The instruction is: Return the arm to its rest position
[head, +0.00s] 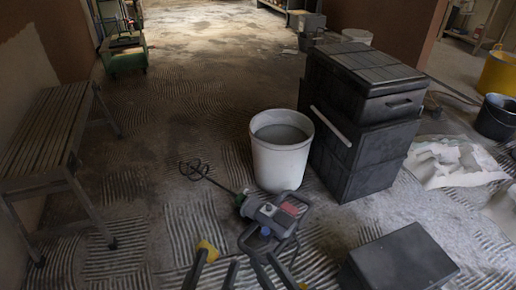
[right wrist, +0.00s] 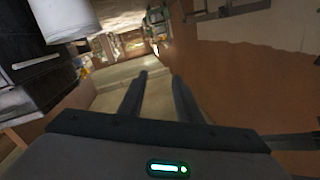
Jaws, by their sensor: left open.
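My left gripper (head: 215,266) shows at the bottom of the head view, with its dark fingers apart and nothing seen between them. My right gripper (head: 264,266) is just to the right of it, low in the picture. In the right wrist view the two dark fingers of my right gripper (right wrist: 158,76) stand apart with nothing between them. In the head view, a power mixer (head: 272,213) with a long whisk lies on the floor just beyond the grippers. I cannot tell whether the fingers touch it.
A white bucket (head: 282,163) of grey material stands beyond the mixer. A tall black tool box (head: 358,120) stands right of it. A dark case (head: 404,262) lies at lower right. A slatted bench (head: 45,138) stands at left. Ridged floor between bench and mixer is clear.

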